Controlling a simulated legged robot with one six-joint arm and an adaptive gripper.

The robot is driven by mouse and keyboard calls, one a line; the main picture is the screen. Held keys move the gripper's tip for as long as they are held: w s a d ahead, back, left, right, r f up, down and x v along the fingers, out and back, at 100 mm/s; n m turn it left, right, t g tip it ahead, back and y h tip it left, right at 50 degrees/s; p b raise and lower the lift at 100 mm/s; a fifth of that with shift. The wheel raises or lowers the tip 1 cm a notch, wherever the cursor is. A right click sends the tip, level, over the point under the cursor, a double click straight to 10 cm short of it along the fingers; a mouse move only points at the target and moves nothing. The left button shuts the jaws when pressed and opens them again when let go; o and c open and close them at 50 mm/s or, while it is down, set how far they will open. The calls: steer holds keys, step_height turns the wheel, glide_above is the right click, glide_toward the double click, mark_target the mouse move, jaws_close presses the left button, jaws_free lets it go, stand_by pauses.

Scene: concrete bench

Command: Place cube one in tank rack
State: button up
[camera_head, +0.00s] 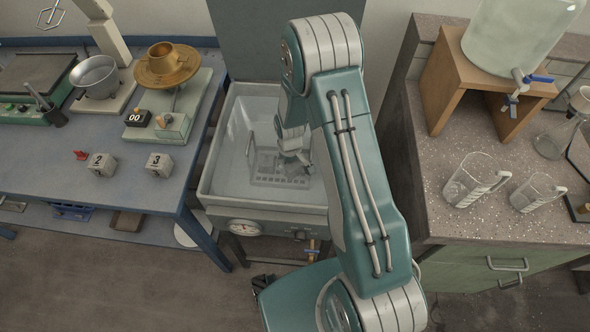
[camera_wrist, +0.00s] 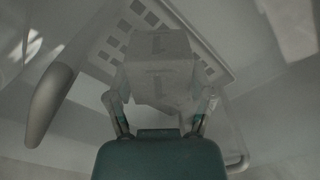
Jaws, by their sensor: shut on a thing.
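Cube one (camera_wrist: 158,62) is a pale block marked 1, seen in the wrist view between the two fingers of my gripper (camera_wrist: 162,100). My gripper is shut on it. In the head view my gripper (camera_head: 292,158) reaches down inside the white tank (camera_head: 268,209). The rack (camera_head: 270,180) is a pale slotted basket in the tank, and its slotted part (camera_wrist: 205,40) shows behind the cube in the wrist view. The cube is over or inside the rack; I cannot tell whether it touches the bottom. In the head view the cube cannot be made out clearly.
Cube two (camera_head: 101,164) and cube three (camera_head: 159,165) sit on the blue bench (camera_head: 120,195) at left, near a scale (camera_head: 160,125). Glass beakers (camera_head: 473,180) stand on the right counter (camera_head: 440,225). The tank walls closely surround my gripper.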

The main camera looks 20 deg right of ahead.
mark_target(295, 170)
steer(key=shift+w+d+f, duration=0.25)
steer(key=shift+d+f, duration=0.25)
steer(key=shift+f, duration=0.15)
steer(key=shift+w+d+f, duration=0.1)
steer(key=shift+d+f, duration=0.1)
steer(key=shift+f, duration=0.8)
steer(key=shift+d+f, duration=0.15)
steer(key=shift+f, duration=0.8)
steer(key=o, duration=1.3)
